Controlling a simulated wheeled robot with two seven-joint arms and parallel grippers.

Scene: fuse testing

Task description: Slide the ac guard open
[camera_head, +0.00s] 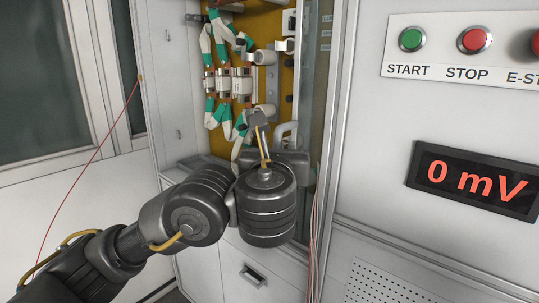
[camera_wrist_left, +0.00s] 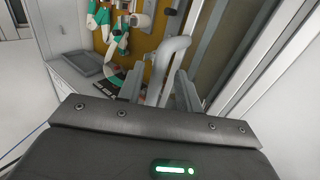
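The ac guard appears to be the clear panel at the right side of the cabinet opening (camera_head: 319,90), with a pale curved handle (camera_head: 287,129) at its lower left. In the left wrist view the handle (camera_wrist_left: 166,62) rises as a bent grey tube. My left gripper (camera_wrist_left: 160,88) is open, with one finger on each side of the handle's lower part and gaps visible beside it. In the head view the left wrist hides much of the gripper (camera_head: 262,135) and the handle's lower end. My right gripper is not in view.
Inside the cabinet are green and white cables with clamps (camera_head: 229,82) on a yellow back plate. A grey tray (camera_wrist_left: 82,63) lies at the cabinet's lower left. To the right, a panel carries START and STOP buttons and a display (camera_head: 474,181) reading 0 mV. Thin wires (camera_head: 315,230) hang beside the frame.

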